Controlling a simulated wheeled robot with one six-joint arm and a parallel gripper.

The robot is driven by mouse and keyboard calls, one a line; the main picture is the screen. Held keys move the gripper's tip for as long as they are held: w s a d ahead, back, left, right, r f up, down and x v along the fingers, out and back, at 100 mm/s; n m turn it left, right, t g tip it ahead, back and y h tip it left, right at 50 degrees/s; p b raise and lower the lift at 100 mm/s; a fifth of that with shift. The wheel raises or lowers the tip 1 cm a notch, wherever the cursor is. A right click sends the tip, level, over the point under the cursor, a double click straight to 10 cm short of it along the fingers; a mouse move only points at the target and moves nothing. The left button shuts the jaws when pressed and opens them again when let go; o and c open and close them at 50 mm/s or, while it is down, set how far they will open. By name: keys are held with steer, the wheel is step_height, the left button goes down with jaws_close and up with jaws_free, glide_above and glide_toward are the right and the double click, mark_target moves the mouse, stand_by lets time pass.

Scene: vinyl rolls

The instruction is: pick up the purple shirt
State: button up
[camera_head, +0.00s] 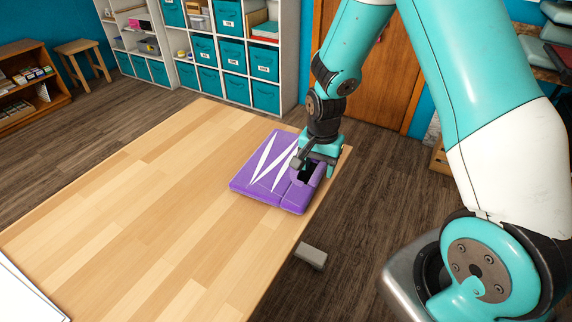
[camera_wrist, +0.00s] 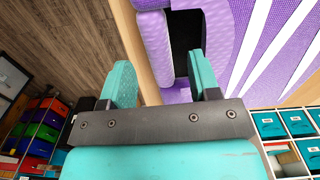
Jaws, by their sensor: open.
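The purple shirt (camera_head: 262,177) lies folded flat on the wooden table near its right edge, with white zigzag stripes on it. In the wrist view the shirt (camera_wrist: 235,45) fills the upper right, with a dark opening between its purple folds. My gripper (camera_head: 308,168) is over the shirt's right part, close to the cloth. In the wrist view its two teal fingers (camera_wrist: 160,82) are spread apart, with a purple fold and the table's edge seen between and beyond them. Whether the fingers touch the cloth I cannot tell.
The wooden table (camera_head: 150,200) is clear to the left of the shirt, with a white item (camera_head: 25,295) at its near left corner. A grey block (camera_head: 311,256) shows beside the table's right edge. Shelves with teal bins (camera_head: 230,55) stand behind.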

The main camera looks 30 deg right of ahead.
steer(key=shift+f, duration=0.8)
jaws_close()
steer(key=shift+r, duration=0.1)
